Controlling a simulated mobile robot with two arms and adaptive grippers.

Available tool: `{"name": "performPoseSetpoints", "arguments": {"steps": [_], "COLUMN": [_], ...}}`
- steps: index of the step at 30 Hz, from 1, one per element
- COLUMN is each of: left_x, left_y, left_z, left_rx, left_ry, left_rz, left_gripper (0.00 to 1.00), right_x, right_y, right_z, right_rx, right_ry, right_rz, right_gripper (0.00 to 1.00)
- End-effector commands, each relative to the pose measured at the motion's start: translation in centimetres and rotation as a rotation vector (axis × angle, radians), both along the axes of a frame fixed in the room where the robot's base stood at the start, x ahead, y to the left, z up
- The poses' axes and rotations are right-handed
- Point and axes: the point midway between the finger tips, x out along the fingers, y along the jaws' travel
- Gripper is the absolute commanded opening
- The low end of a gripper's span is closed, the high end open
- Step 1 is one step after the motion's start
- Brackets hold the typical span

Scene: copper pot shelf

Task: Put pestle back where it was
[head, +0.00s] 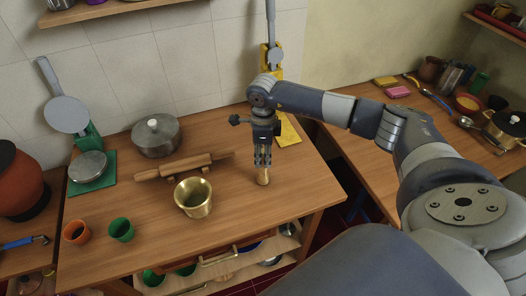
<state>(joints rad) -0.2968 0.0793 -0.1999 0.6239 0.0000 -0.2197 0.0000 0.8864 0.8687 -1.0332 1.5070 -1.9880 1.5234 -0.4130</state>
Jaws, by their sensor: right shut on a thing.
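A brass mortar (193,198) stands upright on the wooden table, left of my right gripper. My right gripper (263,163) points down over the right part of the table and is shut on the brass-coloured pestle (263,177). Only the pestle's lower end shows below the fingers; the rest is hidden by the gripper. It hangs about upright, to the right of the mortar and apart from it. I cannot tell whether its tip touches the table. My left gripper is not in view.
On the table (150,245) are a rolling pin (183,166), a lidded pot (156,135), an orange cup (76,232), a green cup (121,230) and a green scale (88,168). A yellow device (272,60) stands behind my gripper.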

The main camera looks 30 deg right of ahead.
Motion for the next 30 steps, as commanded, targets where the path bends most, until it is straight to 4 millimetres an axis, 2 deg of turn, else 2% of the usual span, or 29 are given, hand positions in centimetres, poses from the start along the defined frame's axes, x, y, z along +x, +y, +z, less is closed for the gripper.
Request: {"name": "performPoseSetpoints", "arguments": {"steps": [4,11,12,14,24,26,30], "left_x": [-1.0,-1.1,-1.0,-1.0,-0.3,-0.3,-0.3], "left_y": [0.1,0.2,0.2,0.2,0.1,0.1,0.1], "left_z": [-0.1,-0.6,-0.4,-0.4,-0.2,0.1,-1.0], "left_rx": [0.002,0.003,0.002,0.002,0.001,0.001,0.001], "left_ry": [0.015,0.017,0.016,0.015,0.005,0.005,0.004], "left_rz": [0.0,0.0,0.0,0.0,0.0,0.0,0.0], "left_gripper": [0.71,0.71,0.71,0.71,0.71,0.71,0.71], "right_x": [0.1,0.1,0.0,0.0,0.0,0.0,0.2], "right_y": [0.0,0.0,0.0,0.0,0.0,0.0,0.0], "right_z": [0.0,-0.5,-0.4,-0.4,-0.2,0.0,1.5], "right_rx": [0.0,0.0,0.0,0.0,0.0,0.0,0.0], "right_ry": [-0.003,-0.003,-0.001,-0.001,-0.001,-0.001,-0.006], "right_rz": [0.001,0.0,0.0,0.0,0.0,0.0,0.0], "right_gripper": [0.04,0.04,0.37,0.48,0.48,0.48,0.48]}}
